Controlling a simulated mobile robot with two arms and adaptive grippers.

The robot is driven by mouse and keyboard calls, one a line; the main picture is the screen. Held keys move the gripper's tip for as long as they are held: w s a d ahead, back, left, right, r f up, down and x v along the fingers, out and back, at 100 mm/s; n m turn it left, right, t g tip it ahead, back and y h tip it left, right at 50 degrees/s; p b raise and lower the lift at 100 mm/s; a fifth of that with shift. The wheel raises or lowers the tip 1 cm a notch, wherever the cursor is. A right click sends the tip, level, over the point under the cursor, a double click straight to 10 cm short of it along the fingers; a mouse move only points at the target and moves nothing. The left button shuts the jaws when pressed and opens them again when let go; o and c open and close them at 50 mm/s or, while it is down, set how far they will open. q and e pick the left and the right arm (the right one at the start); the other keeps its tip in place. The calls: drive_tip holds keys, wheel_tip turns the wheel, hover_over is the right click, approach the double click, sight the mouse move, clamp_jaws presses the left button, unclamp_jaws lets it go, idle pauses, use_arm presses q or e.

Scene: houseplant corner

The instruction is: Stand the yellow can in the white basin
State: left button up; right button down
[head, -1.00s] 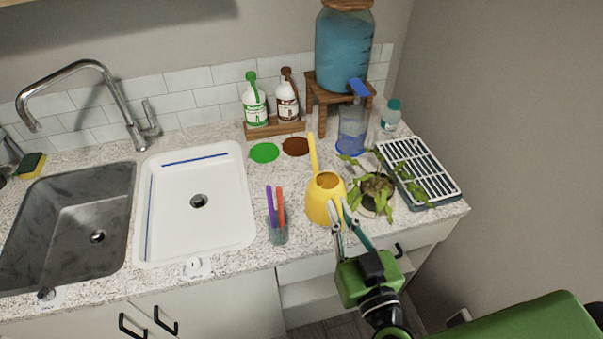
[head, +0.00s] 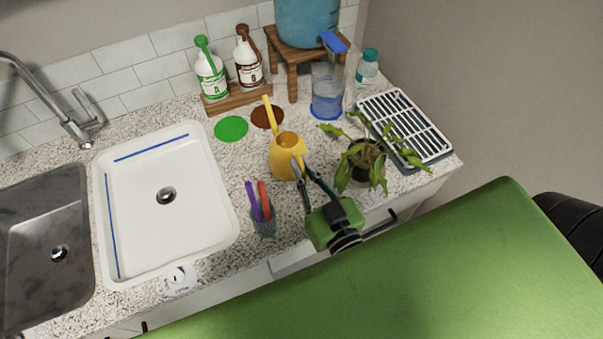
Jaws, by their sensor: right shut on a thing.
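The yellow can (head: 284,158) stands upright on the speckled counter, its long spout pointing up to the back left. My right gripper (head: 300,170) is at the can's near right side, shut on it; the exact contact is small in the picture. The white basin (head: 142,210) lies to the left, empty, with a drain in its floor and blue lines along its back and left sides. My left gripper is not in view.
A glass with pens (head: 263,222) stands between basin and can. A potted plant (head: 364,160) is close right of the gripper. Behind are a green disc (head: 231,129), a brown disc (head: 267,116), two bottles and a pitcher (head: 327,90). A grey sink (head: 45,240) is far left.

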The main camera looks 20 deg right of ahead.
wheel_tip(320, 180, down, 2)
drive_tip(key=shift+f, duration=0.2)
drive_tip(key=c, duration=2.2)
unclamp_jaws()
drive_tip(key=shift+s, duration=0.1)
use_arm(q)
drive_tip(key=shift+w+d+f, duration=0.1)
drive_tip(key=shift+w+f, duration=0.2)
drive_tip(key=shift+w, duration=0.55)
